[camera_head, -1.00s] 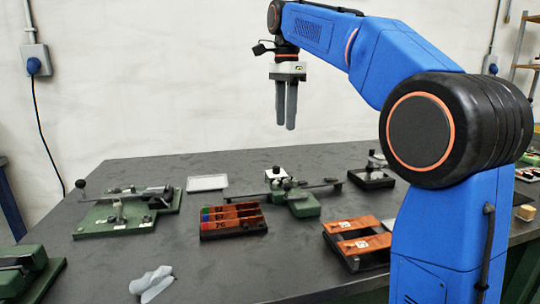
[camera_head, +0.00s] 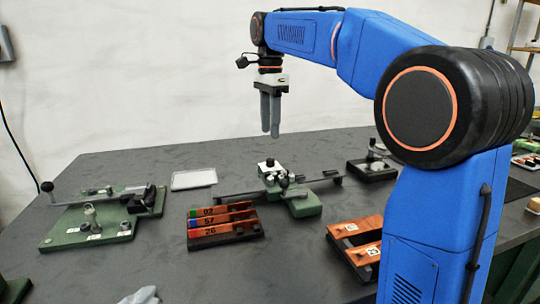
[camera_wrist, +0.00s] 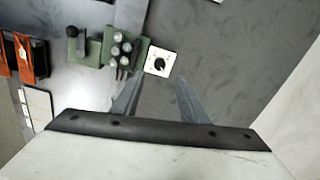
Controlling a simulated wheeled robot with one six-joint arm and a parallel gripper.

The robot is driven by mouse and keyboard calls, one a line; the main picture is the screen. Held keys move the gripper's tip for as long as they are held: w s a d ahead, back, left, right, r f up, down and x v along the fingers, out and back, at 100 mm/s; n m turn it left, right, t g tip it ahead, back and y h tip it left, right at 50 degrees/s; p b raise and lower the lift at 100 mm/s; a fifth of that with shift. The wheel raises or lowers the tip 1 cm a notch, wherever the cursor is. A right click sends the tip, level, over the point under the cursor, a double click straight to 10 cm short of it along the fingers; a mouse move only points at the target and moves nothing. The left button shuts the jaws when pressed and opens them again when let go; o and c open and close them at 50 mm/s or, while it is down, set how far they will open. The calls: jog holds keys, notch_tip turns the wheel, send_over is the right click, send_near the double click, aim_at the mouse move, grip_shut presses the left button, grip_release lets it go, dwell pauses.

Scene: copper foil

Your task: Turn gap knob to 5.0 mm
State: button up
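The knob is a small black knob (camera_wrist: 160,64) on a white square dial plate with dark marks around it, beside a green fixture in the wrist view. The marks are too small to read, so its setting cannot be told. In the head view, a white block with a dark knob (camera_head: 270,163) stands behind the green fixture (camera_head: 300,205).
A rack of orange numbered strips (camera_head: 222,241) stands front centre. A green fixture with a lever (camera_head: 60,231) is at left, a white tray (camera_head: 195,186) behind. A black-based device (camera_head: 371,172) and a tray of copper pieces (camera_head: 352,262) are at right. Bare bench separates them.

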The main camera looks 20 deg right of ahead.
aim_at(270, 159)
notch_tip(270, 159, down, 9)
jog(key=shift+f, duration=0.2)
jog(key=shift+c, duration=0.4)
grip_shut()
